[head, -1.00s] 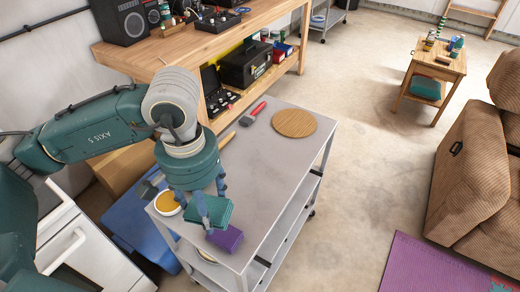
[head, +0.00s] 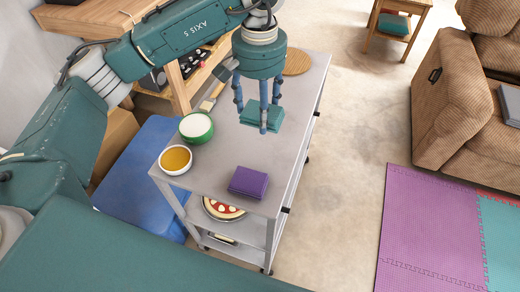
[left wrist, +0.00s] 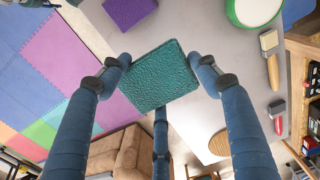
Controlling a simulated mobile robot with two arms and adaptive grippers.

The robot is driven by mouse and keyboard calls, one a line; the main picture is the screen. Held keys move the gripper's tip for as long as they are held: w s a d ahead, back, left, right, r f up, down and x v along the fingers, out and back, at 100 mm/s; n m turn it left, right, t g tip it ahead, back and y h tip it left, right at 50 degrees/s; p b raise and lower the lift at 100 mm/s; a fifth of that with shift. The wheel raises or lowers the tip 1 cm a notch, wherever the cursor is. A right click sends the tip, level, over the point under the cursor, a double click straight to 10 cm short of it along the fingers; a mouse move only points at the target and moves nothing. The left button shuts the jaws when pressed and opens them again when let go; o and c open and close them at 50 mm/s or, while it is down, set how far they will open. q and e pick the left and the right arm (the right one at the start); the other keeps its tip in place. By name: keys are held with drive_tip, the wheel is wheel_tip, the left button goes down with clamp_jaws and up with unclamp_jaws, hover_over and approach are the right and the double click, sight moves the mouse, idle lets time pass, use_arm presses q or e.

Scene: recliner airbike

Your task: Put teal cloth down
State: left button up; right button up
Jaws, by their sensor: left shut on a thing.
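The teal cloth (head: 262,118) is a folded square held between the fingers of my left gripper (head: 258,108), over the grey metal cart (head: 222,160). In the left wrist view the cloth (left wrist: 160,76) sits between the blue fingers, with the cart top behind it. The gap between cloth and cart top is hard to judge. A folded purple cloth (head: 248,182) lies on the cart's near end, apart from the teal one. My right gripper is not in view.
A green bowl (head: 196,127) and a white bowl with yellow contents (head: 175,159) stand on the cart's left side. A round wooden board (head: 297,62) lies at the far end. A brush (head: 212,98) lies near the left edge. A corduroy recliner (head: 470,125) stands at right.

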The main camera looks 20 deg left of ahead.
use_arm(q)
drive_tip(key=p, duration=0.1)
approach(259, 155)
wheel_tip(259, 155, down, 2)
drive_tip(key=shift+f+p, duration=0.2)
drive_tip(key=shift+p, duration=0.1)
wheel_tip(259, 155, down, 3)
drive_tip(key=shift+s+f+p, duration=0.1)
drive_tip(key=shift+f+p, duration=0.1)
drive_tip(key=shift+p, duration=0.15)
drive_tip(key=shift+f, duration=0.25)
drive_tip(key=shift+f+b, duration=0.2)
drive_tip(key=shift+b, duration=0.1)
drive_tip(key=o, duration=1)
drive_tip(key=shift+o, duration=0.2)
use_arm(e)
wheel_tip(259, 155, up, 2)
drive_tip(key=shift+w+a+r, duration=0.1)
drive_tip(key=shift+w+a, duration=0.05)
